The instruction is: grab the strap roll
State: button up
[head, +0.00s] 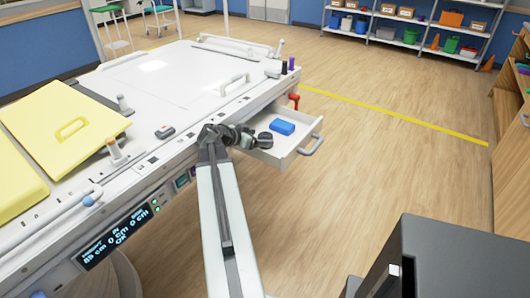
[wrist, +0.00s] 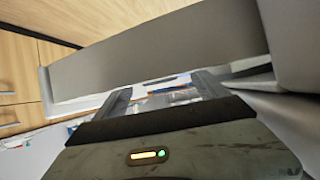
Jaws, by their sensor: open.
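A blue block-like object (head: 282,127) lies in the open white drawer (head: 303,140) at the side of the white table; I cannot tell whether it is the strap roll. My gripper (head: 262,139) is at the drawer's left part, left of and a little nearer than the blue object, and apart from it. A dark rounded shape at its end may be its fingers or a separate roll. In the wrist view my open gripper (wrist: 165,95) shows small blurred blue and orange patches between its fingers. No strap roll is clear there.
The white table (head: 190,75) with yellow pads (head: 70,125) fills the left. A grey pull (head: 311,145) sticks out from the drawer front. A light grey panel (wrist: 160,55) crosses the wrist view.

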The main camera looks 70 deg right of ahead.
aim_at(270, 137)
jog(key=shift+x, duration=0.9)
jog(key=b+x, duration=0.2)
jog(key=x, duration=0.3)
jog(key=shift+r, duration=0.2)
jog(key=c, duration=1.5)
jog(key=shift+o, duration=0.2)
notch_tip(270, 137, up, 10)
jog(key=p, duration=1)
jog(key=shift+r, duration=0.2)
